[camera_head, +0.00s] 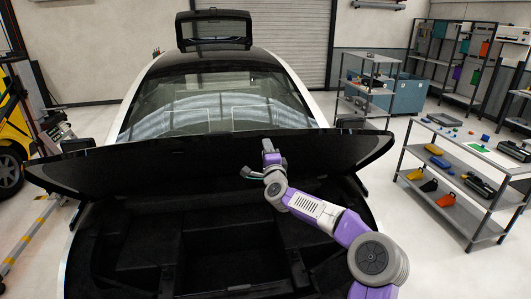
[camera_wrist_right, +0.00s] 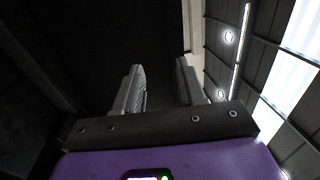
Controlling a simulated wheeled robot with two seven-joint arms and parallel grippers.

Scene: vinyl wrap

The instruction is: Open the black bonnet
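The black bonnet (camera_head: 130,166) stands raised across the front of the white car, in front of the windscreen. Its dark underside faces me, and the front compartment (camera_head: 215,245) below lies open. My right arm reaches in from the lower right, and my right gripper (camera_head: 254,173) is at the bonnet's underside, right of its middle. In the right wrist view the two fingers (camera_wrist_right: 162,78) are apart with nothing seen between them. A dark surface fills the left of that view; I cannot tell if the fingers touch it. My left gripper is not in view.
A grey shelf unit (camera_head: 463,215) with tools and coloured bins stands at the right, with clear floor between it and the car. A raised rear hatch (camera_head: 213,28) shows at the car's far end.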

